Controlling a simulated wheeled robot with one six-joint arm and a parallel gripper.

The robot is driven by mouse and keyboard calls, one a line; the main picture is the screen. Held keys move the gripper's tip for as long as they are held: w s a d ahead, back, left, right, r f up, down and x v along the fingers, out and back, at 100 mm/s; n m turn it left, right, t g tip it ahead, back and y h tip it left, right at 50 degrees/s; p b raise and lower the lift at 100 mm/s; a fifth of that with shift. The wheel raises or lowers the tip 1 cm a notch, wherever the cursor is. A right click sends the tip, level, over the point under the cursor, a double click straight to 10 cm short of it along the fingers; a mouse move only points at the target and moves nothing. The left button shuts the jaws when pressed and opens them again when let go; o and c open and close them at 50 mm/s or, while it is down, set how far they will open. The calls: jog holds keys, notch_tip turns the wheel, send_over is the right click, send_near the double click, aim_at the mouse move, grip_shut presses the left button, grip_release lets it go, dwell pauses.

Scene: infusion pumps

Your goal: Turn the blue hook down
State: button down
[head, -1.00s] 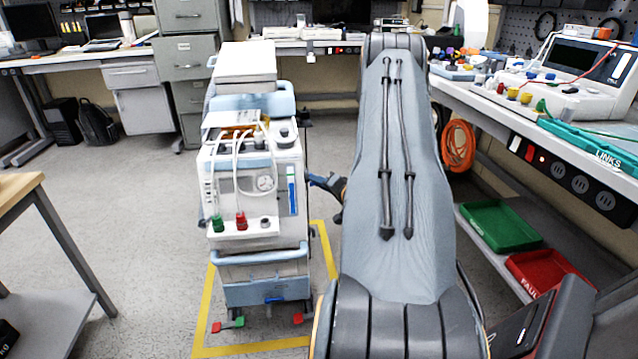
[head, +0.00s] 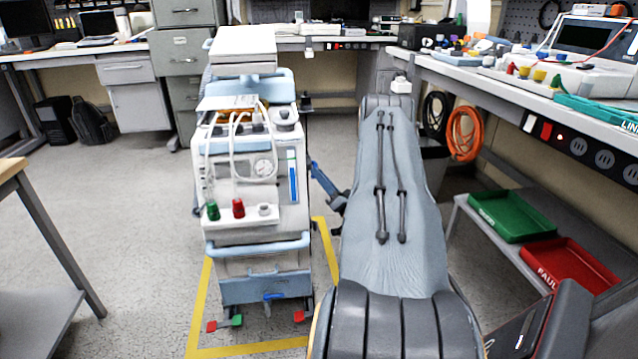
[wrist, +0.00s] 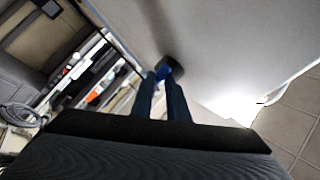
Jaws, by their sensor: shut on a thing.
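The blue hook (wrist: 161,73) shows in the wrist view as a small blue piece with a dark round part beside it, against a pale panel. My gripper (wrist: 163,83) has its two dark blue fingers around the hook, shut on it at the tips. In the head view my gripper (head: 314,168) reaches the right side of the white and blue pump cart (head: 262,210), with its fingers sloping up to the left. The hook cannot be made out there, and its exact angle is unclear.
My grey-covered arm fills the middle of the head view, right of the cart. A bench (head: 470,85) with devices runs along the right, above a green tray (head: 512,215) and a red tray (head: 570,265). Yellow floor tape (head: 200,315) surrounds the cart. Floor left of it is clear.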

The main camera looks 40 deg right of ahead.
jog(key=shift+w+d+f+n+t+y+b, duration=0.15)
jog(key=shift+f+n+t+y+b, duration=0.15)
jog(key=shift+n+t+b, duration=0.3)
jog(key=shift+w+d+f+n+t+y+b, duration=0.15)
jog(key=shift+f+n+t+y+b, duration=0.2)
jog(key=shift+b, duration=0.35)
jog(key=shift+a+r+n, duration=0.1)
jog(key=shift+r+n, duration=0.05)
jog(key=shift+n, duration=0.1)
jog(key=c, duration=1.8)
grip_release()
jog(key=shift+w, duration=0.1)
jog(key=shift+o, duration=0.2)
jog(key=p+v, duration=0.8)
jog(key=p, duration=0.1)
jog(key=shift+p, duration=0.3)
